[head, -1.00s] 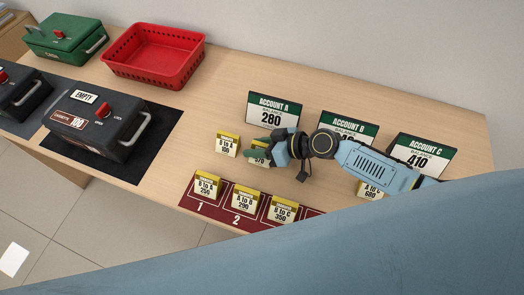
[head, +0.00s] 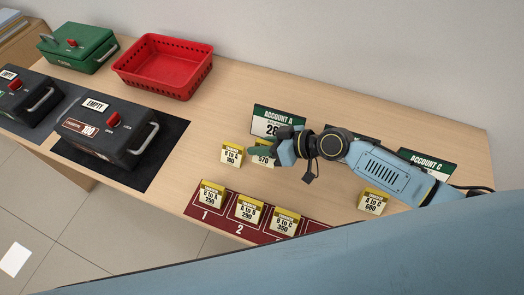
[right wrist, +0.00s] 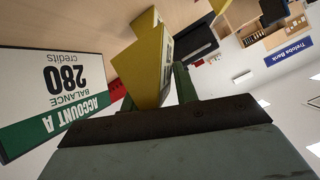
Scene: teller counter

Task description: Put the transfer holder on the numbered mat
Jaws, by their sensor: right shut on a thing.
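My right gripper (head: 278,149) is shut on a yellow-topped transfer holder (head: 262,158), beside the foot of the Account A sign. The gripper partly covers its card. In the right wrist view the yellow holder (right wrist: 140,68) stands between the fingers. The dark red numbered mat (head: 187,212) lies along the counter's front edge, nearer than the gripper. Holders stand on it at 1 (head: 212,196), at 2 (head: 249,210) and just right of 2 (head: 285,222). The mat's right part is hidden behind a blue shape. My left gripper is not in view.
Loose holders stand left of the gripper (head: 231,155) and at the right (head: 373,202). Signs for Account A (head: 280,119) and Account C (head: 428,163) stand behind; the arm covers most of the middle one. A red basket (head: 165,64) and dark boxes (head: 108,130) are at left.

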